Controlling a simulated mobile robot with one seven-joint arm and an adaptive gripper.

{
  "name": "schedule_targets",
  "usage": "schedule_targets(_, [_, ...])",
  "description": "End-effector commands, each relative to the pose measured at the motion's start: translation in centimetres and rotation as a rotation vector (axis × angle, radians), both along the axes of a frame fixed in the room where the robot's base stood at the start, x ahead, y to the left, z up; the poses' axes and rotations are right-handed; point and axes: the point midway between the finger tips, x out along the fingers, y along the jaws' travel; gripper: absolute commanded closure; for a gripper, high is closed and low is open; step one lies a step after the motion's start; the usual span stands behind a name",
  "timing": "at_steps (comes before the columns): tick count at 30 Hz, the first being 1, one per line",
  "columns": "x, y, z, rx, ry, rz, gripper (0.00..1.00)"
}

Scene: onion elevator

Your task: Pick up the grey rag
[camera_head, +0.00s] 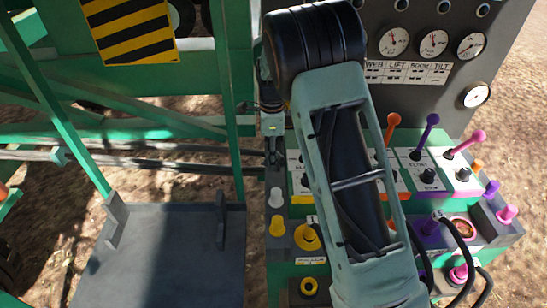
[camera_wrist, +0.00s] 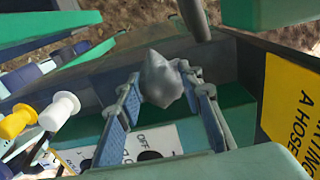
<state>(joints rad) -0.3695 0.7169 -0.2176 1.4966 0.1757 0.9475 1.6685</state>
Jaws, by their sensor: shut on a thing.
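The grey rag (camera_wrist: 161,82) shows in the wrist view as a bunched, pointed lump between the two fingers. My gripper (camera_wrist: 166,88) is shut on it, with a blue-padded finger on each side. The rag is above the green and dark edge of the control console, and I cannot tell whether its lower part touches anything. In the head view, my arm crosses the console and the rag cannot be made out.
The console carries coloured levers, such as a purple one (camera_head: 432,120), and yellow knobs (camera_head: 307,237). A gauge panel (camera_head: 440,75) stands behind. Green frame bars and a dark grey platform (camera_head: 165,255) are at the left. A yellow sign (camera_wrist: 290,110) is at the wrist view's right.

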Motion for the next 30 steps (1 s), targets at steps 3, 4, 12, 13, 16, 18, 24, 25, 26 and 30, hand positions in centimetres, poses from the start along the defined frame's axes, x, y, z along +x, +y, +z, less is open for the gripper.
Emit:
schedule_targets(3, [0.1,0.0,0.4,0.000,-0.002,0.000,0.94])
schedule_targets(4, [0.1,0.0,0.6,0.001,-0.002,0.000,0.94])
schedule_targets(12, [-0.4,-0.1,3.7,0.000,-0.002,0.001,0.94])
schedule_targets(13, [-0.7,-0.1,4.1,0.000,-0.002,0.001,0.94])
schedule_targets(16, [-1.7,-0.3,5.2,0.001,-0.003,0.001,0.94])
schedule_targets(18, [-2.4,-0.5,6.2,0.001,-0.004,0.001,0.94])
schedule_targets(24, [-4.9,-1.0,9.2,0.002,-0.005,0.002,0.94])
schedule_targets(25, [-5.4,-1.1,9.4,0.002,-0.002,0.002,0.94])
schedule_targets(26, [-6.0,-1.2,9.6,0.001,-0.002,0.002,0.94])
schedule_targets(30, [-8.3,-1.8,10.6,0.002,-0.002,0.000,0.94])
